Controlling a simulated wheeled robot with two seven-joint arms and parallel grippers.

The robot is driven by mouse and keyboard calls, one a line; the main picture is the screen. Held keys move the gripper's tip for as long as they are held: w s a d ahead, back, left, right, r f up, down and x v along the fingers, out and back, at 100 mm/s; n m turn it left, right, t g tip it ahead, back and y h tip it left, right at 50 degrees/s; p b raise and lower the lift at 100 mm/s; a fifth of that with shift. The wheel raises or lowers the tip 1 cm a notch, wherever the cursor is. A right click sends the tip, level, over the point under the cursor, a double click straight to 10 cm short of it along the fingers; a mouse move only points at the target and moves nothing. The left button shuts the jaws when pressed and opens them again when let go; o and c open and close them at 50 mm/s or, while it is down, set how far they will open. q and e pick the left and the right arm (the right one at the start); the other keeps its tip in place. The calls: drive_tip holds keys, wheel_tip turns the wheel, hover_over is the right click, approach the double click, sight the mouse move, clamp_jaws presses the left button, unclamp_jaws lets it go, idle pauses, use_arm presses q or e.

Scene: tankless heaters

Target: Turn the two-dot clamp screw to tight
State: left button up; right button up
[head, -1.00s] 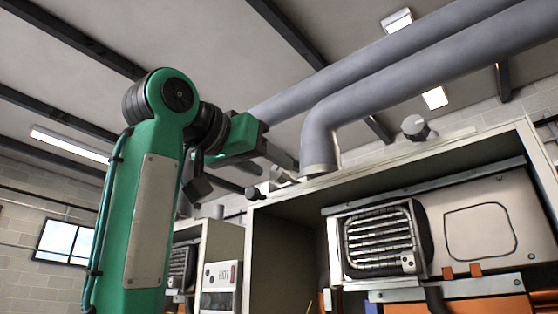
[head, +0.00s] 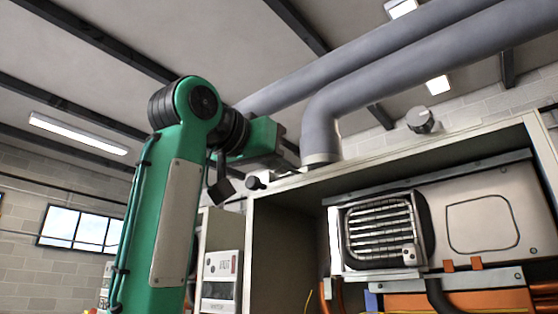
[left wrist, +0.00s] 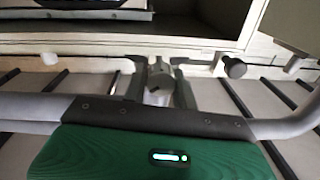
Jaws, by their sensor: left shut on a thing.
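My left gripper (head: 290,163) is at the top front edge of the heater cabinet, beside the foot of the bent grey pipe. In the head view its fingers are small and partly hidden by its green body. In the left wrist view the gripper (left wrist: 160,88) has its two dark fingers on either side of a grey clamp screw (left wrist: 159,76), shut on it. No dot marks are readable, so I cannot tell from them which screw this is. Another dark knob (left wrist: 234,67) sits to the right, apart from the fingers. My right gripper is not in view.
The open cabinet (head: 277,192) holds a white heater unit with a grille (head: 380,232). Grey pipes (head: 322,125) rise from its top. A round grey knob (head: 420,120) stands further right on the top. A second heater box (head: 221,275) stands behind at left.

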use_arm(q)
drive_tip(key=m, duration=0.4)
drive_tip(key=o, duration=0.9)
drive_tip(key=shift+o, duration=0.3)
drive_tip(key=shift+d+f, duration=0.1)
